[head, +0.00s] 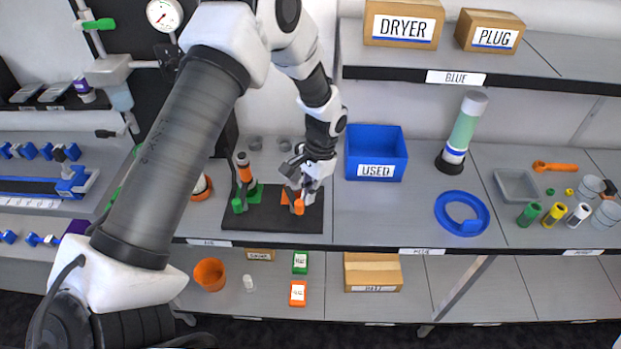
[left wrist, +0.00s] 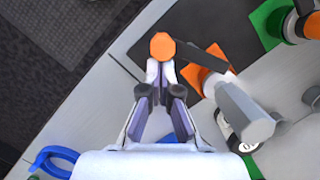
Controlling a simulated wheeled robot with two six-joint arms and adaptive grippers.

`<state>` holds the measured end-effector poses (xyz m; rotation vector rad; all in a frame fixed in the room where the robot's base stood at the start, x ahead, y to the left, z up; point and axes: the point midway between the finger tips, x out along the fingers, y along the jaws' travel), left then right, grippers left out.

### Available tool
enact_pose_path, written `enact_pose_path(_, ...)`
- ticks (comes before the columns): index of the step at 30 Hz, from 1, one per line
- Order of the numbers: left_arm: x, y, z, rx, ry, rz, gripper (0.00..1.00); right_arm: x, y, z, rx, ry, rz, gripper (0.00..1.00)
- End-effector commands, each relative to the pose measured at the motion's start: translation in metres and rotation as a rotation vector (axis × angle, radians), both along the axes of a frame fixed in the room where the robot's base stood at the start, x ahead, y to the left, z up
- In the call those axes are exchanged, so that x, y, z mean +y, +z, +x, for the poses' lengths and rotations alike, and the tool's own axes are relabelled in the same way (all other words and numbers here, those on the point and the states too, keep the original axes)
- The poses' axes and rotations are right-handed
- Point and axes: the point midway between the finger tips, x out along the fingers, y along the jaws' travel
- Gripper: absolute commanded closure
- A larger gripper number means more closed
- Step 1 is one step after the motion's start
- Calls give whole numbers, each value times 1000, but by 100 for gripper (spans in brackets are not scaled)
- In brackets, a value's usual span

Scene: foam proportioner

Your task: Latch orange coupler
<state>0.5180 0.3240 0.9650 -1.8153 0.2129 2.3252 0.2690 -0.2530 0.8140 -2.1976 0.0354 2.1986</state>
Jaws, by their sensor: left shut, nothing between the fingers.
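The orange coupler sits at the right of a dark mat (head: 262,222) on the shelf. Its orange knob (head: 299,207) faces the front; the orange part behind it is partly covered by my gripper. My left gripper (head: 303,190) is right over the coupler, fingers together and empty. In the left wrist view my fingertips (left wrist: 160,72) are just below the orange knob (left wrist: 162,46); I cannot tell whether they touch it. A dark lever runs right from the knob, over an orange base (left wrist: 205,66). A grey cylinder (left wrist: 245,110) lies beside it. My right gripper is not in view.
A green coupler (head: 238,205) and an upright orange-banded tube (head: 243,167) stand left on the mat. The shelf between bin and mat is clear.

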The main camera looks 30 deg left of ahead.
Motion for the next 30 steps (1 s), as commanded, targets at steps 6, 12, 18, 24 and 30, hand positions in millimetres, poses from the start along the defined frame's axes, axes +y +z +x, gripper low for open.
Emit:
enact_pose_path(6, 0, 2, -10, 2, -188, 0, 100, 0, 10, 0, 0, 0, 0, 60)
enact_pose_path(12, 1, 1, -16, 2, -325, 0, 100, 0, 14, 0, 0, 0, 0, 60)
enact_pose_path(18, 3, 1, -19, 1, -408, -1, 100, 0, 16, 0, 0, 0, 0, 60)
enact_pose_path(24, 3, 0, -21, 1, -442, 0, 100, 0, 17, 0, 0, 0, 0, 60)
enact_pose_path(30, 3, 0, -21, 0, -447, -1, 100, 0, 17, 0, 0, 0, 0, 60)
